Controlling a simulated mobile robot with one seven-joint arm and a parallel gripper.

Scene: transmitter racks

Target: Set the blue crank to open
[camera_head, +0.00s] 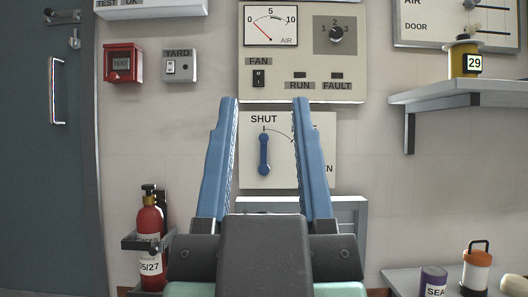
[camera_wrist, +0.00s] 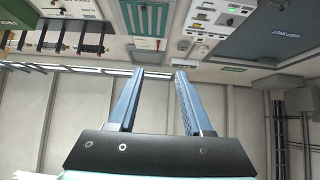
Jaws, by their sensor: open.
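The blue crank (camera_head: 264,154) is on a pale panel (camera_head: 314,178) on the wall, in the head view. It stands upright, with its upper end just under the SHUT mark. The gap in depth is hard to judge. In the wrist view my gripper (camera_wrist: 161,72) is also open, and the crank is not seen there.
Above is a panel with a dial (camera_head: 270,26), a knob (camera_head: 336,34) and a fan switch (camera_head: 259,78). A shelf (camera_head: 460,92) with a yellow spool (camera_head: 464,56) juts out at right. A fire extinguisher (camera_head: 149,225) hangs at lower left, beside a dark door (camera_head: 45,190).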

